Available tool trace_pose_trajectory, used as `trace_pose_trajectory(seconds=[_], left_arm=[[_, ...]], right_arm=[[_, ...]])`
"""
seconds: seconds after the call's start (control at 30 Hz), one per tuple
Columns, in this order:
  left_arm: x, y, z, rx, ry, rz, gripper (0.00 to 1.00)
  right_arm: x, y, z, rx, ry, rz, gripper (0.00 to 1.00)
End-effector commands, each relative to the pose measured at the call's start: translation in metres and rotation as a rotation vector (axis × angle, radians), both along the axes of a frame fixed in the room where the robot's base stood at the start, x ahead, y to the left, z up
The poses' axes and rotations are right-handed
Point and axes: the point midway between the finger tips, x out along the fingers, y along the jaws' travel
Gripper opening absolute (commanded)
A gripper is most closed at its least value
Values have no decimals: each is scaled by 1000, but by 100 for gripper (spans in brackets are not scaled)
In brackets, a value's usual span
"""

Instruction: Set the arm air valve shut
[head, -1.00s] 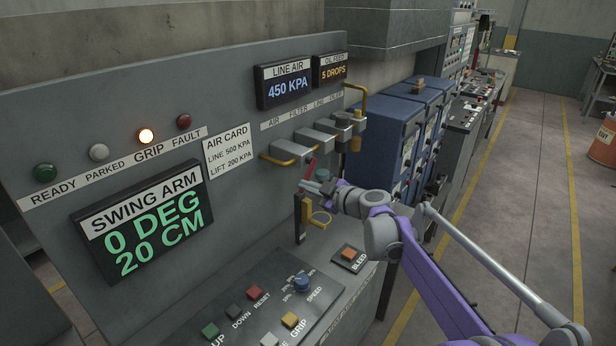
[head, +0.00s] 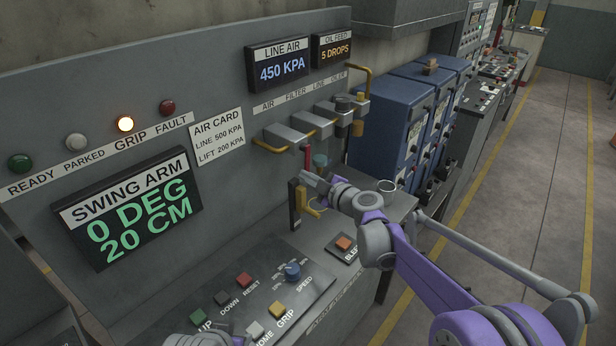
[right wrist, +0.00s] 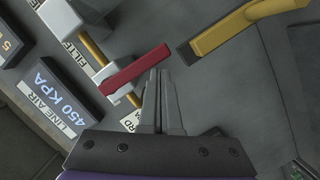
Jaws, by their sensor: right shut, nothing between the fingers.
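The red valve handle (head: 307,158) hangs nearly straight down below the grey air unit (head: 286,137) on the panel. In the right wrist view the red handle (right wrist: 137,70) lies slantwise just left of the fingertips. My right gripper (head: 306,178) is shut and empty, its tips close by the handle's lower end; it also shows in the right wrist view (right wrist: 160,74). I cannot tell whether the tips touch the handle. A grey part of my left gripper (head: 207,340) shows at the bottom edge; its fingers are not clear.
The line air display (head: 280,64) reads 450 KPA. The air card (head: 217,138) says line 500, lift 200. The button desk (head: 250,296) is below.

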Motion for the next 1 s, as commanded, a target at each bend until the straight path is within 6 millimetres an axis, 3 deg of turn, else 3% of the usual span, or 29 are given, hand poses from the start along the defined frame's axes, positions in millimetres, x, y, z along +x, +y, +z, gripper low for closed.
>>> trace_pose_trajectory(seconds=[0.57, 1.0], left_arm=[[0, 0, 0, 0, 0, 0, 40], [0, 0, 0, 0, 0, 0, 40]], right_arm=[[-1, -2, 0, -1, 0, -1, 0], [-56, -55, 12, 1, 0, -3, 0]])
